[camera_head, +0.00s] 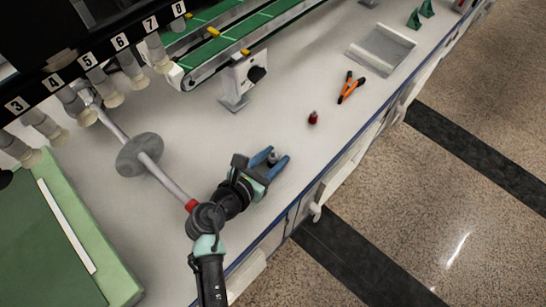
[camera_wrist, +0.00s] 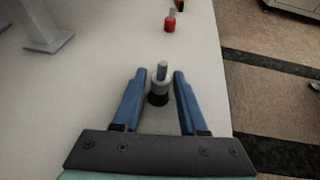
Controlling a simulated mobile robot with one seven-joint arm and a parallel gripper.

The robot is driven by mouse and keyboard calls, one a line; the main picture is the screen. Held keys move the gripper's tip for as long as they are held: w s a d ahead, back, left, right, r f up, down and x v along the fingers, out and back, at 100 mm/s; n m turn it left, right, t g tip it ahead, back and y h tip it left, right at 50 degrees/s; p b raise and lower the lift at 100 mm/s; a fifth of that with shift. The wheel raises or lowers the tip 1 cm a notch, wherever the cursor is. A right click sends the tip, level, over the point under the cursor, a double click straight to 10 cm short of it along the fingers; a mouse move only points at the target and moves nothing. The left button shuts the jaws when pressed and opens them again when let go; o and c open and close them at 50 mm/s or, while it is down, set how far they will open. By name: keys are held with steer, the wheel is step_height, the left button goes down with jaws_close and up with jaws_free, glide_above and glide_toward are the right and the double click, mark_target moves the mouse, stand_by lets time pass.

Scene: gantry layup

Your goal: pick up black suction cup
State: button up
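The black suction cup (camera_wrist: 158,98) stands upright on the pale worktop, with a grey collar and stem on top and a black base. My gripper (camera_wrist: 160,74) is open, with one blue finger on each side of the cup and a visible gap to both fingers. In the head view, my gripper (camera_head: 277,154) is low near the worktop's front edge. The grey top of the suction cup (camera_head: 272,158) shows between its fingers there, and the black base is mostly hidden.
A red suction cup (camera_head: 313,117) stands farther along the worktop (camera_head: 300,75). Orange-handled pliers (camera_head: 350,87) and a grey tray (camera_head: 381,49) lie beyond it. A green conveyor (camera_head: 232,40) and numbered suction cups on a gantry are at the back left. A green board (camera_head: 45,245) lies at left.

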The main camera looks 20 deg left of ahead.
mark_target(273, 151)
jaws_close()
step_height(273, 151, up, 10)
steer(key=p, duration=0.5)
